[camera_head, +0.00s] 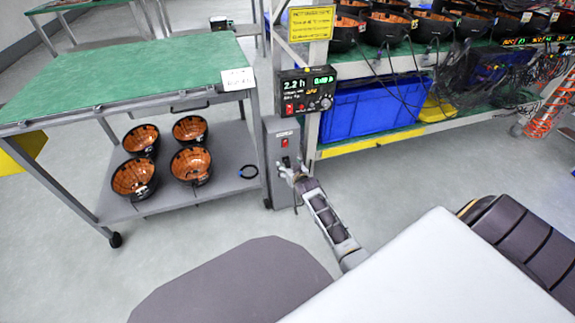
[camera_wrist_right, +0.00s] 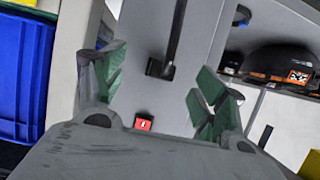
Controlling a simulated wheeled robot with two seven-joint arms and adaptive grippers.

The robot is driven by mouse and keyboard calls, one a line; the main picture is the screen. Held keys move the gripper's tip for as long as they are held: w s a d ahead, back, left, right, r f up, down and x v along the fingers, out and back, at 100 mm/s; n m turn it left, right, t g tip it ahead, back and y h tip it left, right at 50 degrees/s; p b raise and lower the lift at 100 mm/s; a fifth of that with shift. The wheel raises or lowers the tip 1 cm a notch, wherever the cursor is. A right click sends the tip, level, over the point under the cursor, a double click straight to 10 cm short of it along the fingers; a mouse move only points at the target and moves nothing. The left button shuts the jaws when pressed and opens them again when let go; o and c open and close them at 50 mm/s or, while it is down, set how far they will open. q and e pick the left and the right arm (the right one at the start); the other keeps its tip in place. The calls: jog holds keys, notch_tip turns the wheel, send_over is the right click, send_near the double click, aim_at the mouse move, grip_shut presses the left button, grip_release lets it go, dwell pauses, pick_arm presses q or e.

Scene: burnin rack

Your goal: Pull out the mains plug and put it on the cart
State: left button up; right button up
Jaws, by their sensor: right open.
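The black mains plug (camera_wrist_right: 160,69) sits in the front of a grey upright box (camera_wrist_right: 200,30), with its black cable (camera_wrist_right: 177,35) running from it. The grey box also shows in the head view (camera_head: 282,130). My right gripper (camera_head: 291,174) is in front of the box; in the wrist view its green-padded fingers (camera_wrist_right: 162,80) are spread on either side of the plug, apart from it. In the head view the gripper largely hides the plug. The cart (camera_head: 130,75) has a green top and a lower grey shelf, left of the box. My left gripper is out of view.
The cart's green top is mostly clear. A red switch (camera_wrist_right: 143,122) is on the box. A rack with a blue bin (camera_head: 370,110) and hanging cables stands at right.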

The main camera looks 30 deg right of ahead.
jog(key=v, duration=1)
jog(key=shift+s, duration=0.2)
jog(key=shift+a, duration=0.1)
dwell(0.4)
